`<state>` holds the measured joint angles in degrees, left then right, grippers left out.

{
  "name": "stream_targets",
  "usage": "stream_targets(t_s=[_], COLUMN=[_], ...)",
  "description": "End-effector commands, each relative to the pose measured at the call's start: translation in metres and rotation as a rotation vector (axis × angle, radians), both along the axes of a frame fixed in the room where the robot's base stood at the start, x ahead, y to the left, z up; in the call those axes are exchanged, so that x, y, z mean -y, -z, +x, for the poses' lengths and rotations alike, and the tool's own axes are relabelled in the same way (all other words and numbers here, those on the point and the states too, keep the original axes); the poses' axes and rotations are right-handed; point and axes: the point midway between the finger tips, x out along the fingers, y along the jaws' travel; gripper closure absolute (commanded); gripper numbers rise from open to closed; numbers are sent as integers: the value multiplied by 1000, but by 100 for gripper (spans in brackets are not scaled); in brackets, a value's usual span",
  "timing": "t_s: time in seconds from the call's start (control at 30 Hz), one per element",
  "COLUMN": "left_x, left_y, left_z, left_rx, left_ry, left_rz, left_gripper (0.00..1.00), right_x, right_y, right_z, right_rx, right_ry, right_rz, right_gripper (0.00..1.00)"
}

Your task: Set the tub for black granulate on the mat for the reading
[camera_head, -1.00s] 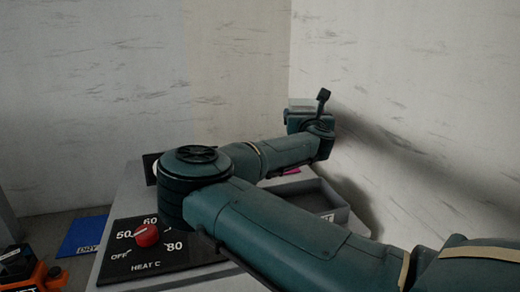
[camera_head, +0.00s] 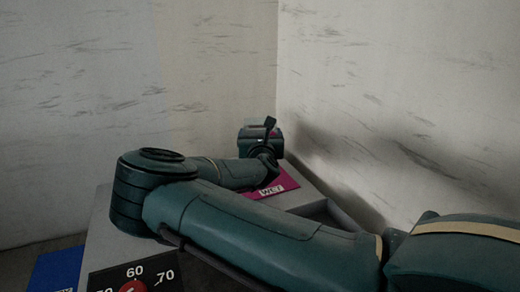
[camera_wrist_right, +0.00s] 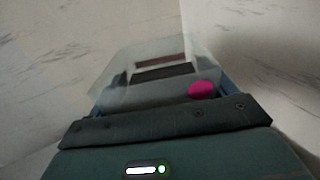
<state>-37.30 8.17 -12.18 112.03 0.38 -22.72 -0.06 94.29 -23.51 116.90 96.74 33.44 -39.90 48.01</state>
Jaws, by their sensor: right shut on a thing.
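A clear, see-through tub (camera_wrist_right: 135,97) fills the middle of the right wrist view. My right gripper (camera_wrist_right: 165,78) is shut on it. A dark band and a dull reddish band show through its walls, and a bright magenta round spot (camera_wrist_right: 203,89) is at its near right side. I cannot tell what is inside the tub. In the head view my right wrist (camera_head: 262,140) is at the far end of the bench, and it hides the fingers and tub. A magenta mat marked WET (camera_head: 272,187) lies just in front of the wrist, partly behind my forearm. My left gripper is out of view.
A blue mat (camera_head: 55,270) lies low at the left. A black heat panel (camera_head: 110,280) with a red knob (camera_head: 134,287) is at the bench's near side. A grey open tray (camera_head: 345,215) sits behind my forearm. Pale walls (camera_head: 380,80) close off the back and right.

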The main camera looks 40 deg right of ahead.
Motion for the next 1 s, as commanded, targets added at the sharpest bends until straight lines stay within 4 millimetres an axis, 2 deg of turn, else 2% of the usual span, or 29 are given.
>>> stream_targets(t_s=[0.1,0.3,0.73,0.77,0.93,1.0], left_x=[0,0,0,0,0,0], left_y=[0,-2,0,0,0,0], left_z=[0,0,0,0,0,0], left_rx=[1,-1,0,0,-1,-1], left_ry=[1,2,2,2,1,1], left_rz=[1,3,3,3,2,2], left_gripper=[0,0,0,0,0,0], right_x=[0,0,0,0,0,0], right_y=[17,36,42,43,43,43], right_z=[0,0,0,0,0,0], right_rx=[-1,2,3,0,-1,-1], right_ry=[-3,-2,-1,0,0,0], right_rz=[-2,-3,-1,1,1,1], right_gripper=[56,56,56,14,0,0])
